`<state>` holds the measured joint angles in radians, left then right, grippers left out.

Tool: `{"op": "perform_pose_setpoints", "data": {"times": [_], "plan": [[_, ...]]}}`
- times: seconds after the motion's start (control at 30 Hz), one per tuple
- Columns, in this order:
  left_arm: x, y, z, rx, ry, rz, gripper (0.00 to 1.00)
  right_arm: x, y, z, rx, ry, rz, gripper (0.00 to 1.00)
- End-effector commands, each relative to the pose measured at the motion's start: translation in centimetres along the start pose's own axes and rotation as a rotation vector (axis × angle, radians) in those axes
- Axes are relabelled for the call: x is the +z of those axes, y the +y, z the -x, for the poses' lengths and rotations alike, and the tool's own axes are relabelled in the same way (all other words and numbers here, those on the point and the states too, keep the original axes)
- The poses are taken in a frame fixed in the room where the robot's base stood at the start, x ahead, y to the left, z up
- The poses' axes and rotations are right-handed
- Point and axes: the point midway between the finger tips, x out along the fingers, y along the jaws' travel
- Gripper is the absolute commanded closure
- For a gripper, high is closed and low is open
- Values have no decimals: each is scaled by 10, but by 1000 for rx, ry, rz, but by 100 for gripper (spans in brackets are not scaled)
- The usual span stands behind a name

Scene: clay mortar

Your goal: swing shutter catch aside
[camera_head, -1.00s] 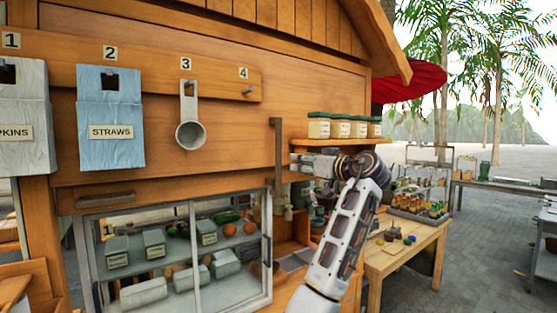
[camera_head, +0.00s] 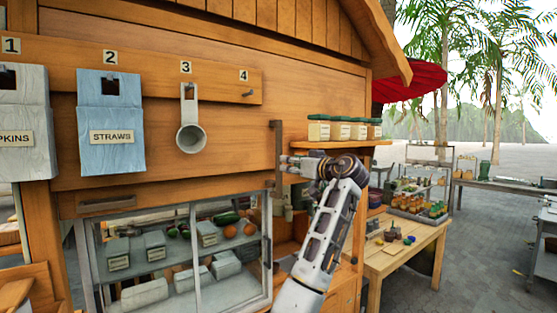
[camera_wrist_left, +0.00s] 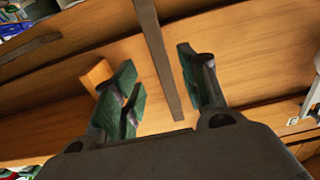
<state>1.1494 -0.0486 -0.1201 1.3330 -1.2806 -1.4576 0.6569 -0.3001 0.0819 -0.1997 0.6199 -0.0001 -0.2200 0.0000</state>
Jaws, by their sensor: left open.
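The shutter catch (camera_head: 277,140) is a long dark upright bar on the wooden front of the kiosk, to the right of the hanging cup. It also shows in the left wrist view (camera_wrist_left: 158,55), running between my two fingers with a gap on each side. My left gripper (camera_head: 284,165) is open at the lower part of the bar, its fingers pointing left. The bar's contact with the fingers cannot be made out. The wooden shutter panel (camera_head: 230,135) lies flat behind the catch. My right gripper is in neither view.
A shelf with several lidded jars (camera_head: 340,130) sits just above my left gripper. A glass display case (camera_head: 180,255) is below. A metal cup (camera_head: 190,138) and a blue straws holder (camera_head: 110,125) hang to the left. A wooden table (camera_head: 405,255) stands at right.

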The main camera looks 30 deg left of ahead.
Motion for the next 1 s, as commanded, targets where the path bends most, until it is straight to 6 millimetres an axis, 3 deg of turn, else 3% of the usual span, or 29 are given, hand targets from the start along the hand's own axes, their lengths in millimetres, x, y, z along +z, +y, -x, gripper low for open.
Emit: {"op": "perform_pose_setpoints", "data": {"times": [0.53,1.0], "plan": [[-1,0,-70,-1,-1,-2,57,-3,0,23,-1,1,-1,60],[0,0,-85,1,-1,0,57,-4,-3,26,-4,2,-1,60]]}}
